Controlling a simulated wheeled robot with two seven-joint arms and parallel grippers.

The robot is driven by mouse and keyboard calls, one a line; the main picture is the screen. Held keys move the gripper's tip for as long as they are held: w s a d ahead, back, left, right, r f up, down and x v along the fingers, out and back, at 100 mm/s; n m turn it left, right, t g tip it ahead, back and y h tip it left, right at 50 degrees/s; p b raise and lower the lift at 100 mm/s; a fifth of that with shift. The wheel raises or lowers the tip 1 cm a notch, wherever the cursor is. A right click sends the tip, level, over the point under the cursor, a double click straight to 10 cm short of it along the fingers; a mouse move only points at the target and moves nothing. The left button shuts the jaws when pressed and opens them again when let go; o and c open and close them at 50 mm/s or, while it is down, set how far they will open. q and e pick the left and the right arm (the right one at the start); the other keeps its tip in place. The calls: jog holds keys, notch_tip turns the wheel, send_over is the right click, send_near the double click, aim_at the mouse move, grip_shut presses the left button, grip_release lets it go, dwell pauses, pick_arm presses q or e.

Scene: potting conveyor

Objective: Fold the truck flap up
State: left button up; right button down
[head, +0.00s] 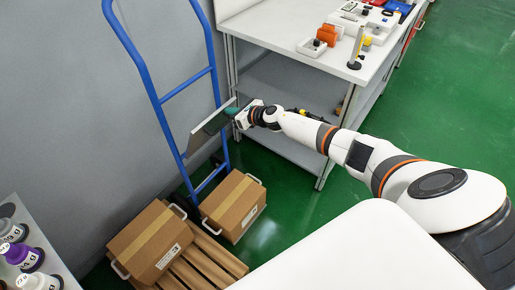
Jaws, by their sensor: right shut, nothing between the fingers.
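The blue hand truck (141,68) stands upright against the grey wall at left centre. Its flap (203,131) is a grey plate in front of the blue frame, at a steep tilt. My right gripper (232,112) is at the upper right edge of the flap, with its dark green fingers shut and empty. It appears to touch or nearly touch the plate; I cannot tell exactly. My left gripper is not in view.
A white workbench (285,40) with tools stands at the back right. A shelf with bottles (22,256) is at lower left. Green floor is free at right.

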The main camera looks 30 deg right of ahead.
jog(key=shift+w+a+r+p, duration=0.2)
jog(key=shift+w+r+p, duration=0.4)
jog(key=shift+w+p, duration=0.1)
jog(key=shift+w+a+r+g, duration=0.2)
jog(key=shift+w+g, duration=0.1)
jog(key=shift+w, duration=0.25)
jog(key=w+b, duration=0.1)
jog(key=w, duration=0.1)
jog(key=w+a+r+b, duration=0.1)
jog(key=w, duration=0.1)
jog(key=w+a+b, duration=0.1)
jog(key=w, duration=0.1)
jog(key=shift+w+a+r, duration=0.15)
jog(key=shift+w+r, duration=0.15)
jog(key=shift+r, duration=0.1)
jog(key=shift+w+r+b, duration=0.1)
jog(key=shift+w+b, duration=0.05)
jog(key=shift+b, duration=0.2)
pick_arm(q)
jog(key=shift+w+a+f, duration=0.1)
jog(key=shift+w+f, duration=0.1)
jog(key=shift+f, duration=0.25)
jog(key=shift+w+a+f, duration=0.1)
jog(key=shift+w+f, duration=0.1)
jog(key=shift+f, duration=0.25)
pick_arm(e)
jog(key=shift+w+r, duration=0.1)
jog(key=shift+r, duration=0.1)
